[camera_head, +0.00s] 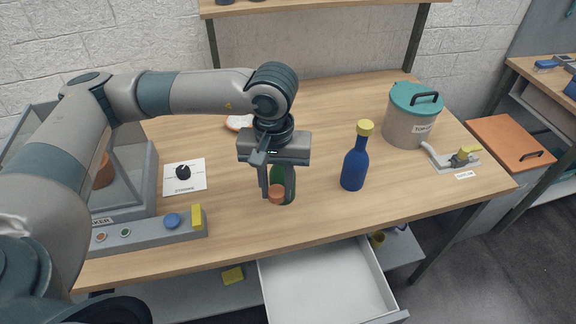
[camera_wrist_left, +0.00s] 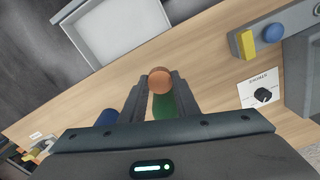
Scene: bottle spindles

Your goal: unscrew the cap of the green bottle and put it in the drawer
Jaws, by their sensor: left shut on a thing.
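The green bottle (camera_head: 287,187) stands on the table, its upper part hidden behind my left gripper. My left gripper (camera_head: 271,194) points down and is shut on an orange-brown cap (camera_head: 277,194). The cap shows in front of the bottle's lower body and appears to be off the bottle, though the bottle's mouth is hidden. In the left wrist view the cap (camera_wrist_left: 160,80) sits between the fingertips, with the green bottle (camera_wrist_left: 165,105) behind it. The drawer (camera_head: 325,285) below the table front is pulled open and looks empty. My right gripper is not in view.
A blue bottle (camera_head: 354,166) with a yellow cap stands right of the green one. A grey pot (camera_head: 408,125) with a teal lid and a valve fixture (camera_head: 455,158) stand farther right. A grey machine with buttons (camera_head: 150,233) and a dial plate (camera_head: 184,176) are at left.

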